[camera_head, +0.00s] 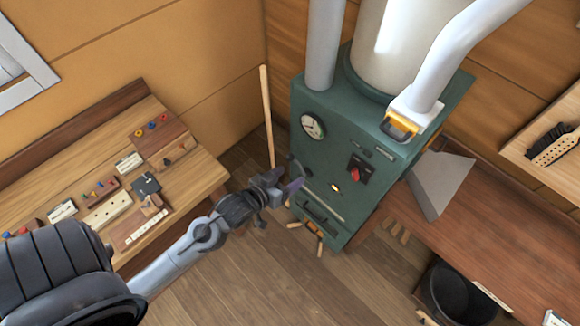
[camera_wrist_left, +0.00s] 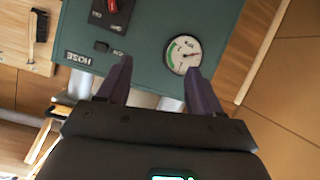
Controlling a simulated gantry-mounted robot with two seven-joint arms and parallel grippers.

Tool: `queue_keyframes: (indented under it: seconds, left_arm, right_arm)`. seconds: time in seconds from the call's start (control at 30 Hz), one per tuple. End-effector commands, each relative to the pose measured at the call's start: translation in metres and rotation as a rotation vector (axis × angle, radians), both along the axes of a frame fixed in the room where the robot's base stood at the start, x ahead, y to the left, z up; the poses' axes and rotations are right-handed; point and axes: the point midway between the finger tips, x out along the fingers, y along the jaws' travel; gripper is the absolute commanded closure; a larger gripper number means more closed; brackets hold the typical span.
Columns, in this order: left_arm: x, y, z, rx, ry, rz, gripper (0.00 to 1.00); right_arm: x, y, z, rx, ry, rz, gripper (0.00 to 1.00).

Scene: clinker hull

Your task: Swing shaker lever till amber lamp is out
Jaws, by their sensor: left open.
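The green cabinet (camera_head: 340,150) stands upright in the corner. A small amber lamp (camera_head: 335,187) on its front glows. Short wooden-ended handles stick out low on the front, one at the left (camera_head: 294,225) and one lower down (camera_head: 320,247); I cannot tell which is the shaker lever. My left gripper (camera_head: 291,188) is at the cabinet's left front, above these handles, open with nothing between its fingers. In the left wrist view the open gripper (camera_wrist_left: 158,80) faces the cabinet front, with the gauge (camera_wrist_left: 183,54) behind one finger. My right gripper is not visible.
A red switch (camera_head: 355,173) sits on the front. A workbench (camera_head: 205,172) with small parts lies left. A wooden pole (camera_head: 267,115) leans near the cabinet. A black bucket (camera_head: 450,292) stands lower right. Floor is clear between.

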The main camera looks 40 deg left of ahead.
Motion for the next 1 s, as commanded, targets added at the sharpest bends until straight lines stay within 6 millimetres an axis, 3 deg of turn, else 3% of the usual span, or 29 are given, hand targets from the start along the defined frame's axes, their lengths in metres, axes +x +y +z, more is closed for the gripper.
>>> queue_keyframes:
  seconds: [0.03, 0.3, 0.6, 0.8, 1.0]
  left_arm:
    - [0.007, 0.01, -0.034, -0.002, -0.046, 0.015, 0.35]
    - [0.035, 0.06, -0.105, -0.003, -0.252, 0.07, 0.35]
    - [0.052, 0.11, -0.19, 0.037, -0.372, 0.119, 0.35]
    - [0.06, 0.134, -0.241, 0.062, -0.39, 0.153, 0.35]
    - [0.067, 0.143, -0.264, 0.073, -0.415, 0.162, 0.35]
  right_arm:
    - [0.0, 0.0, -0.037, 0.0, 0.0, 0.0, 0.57]
    - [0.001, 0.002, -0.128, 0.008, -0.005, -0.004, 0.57]
    - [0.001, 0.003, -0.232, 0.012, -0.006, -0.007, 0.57]
    - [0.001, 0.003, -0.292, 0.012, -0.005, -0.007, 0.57]
    - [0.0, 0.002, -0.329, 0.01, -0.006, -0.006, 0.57]
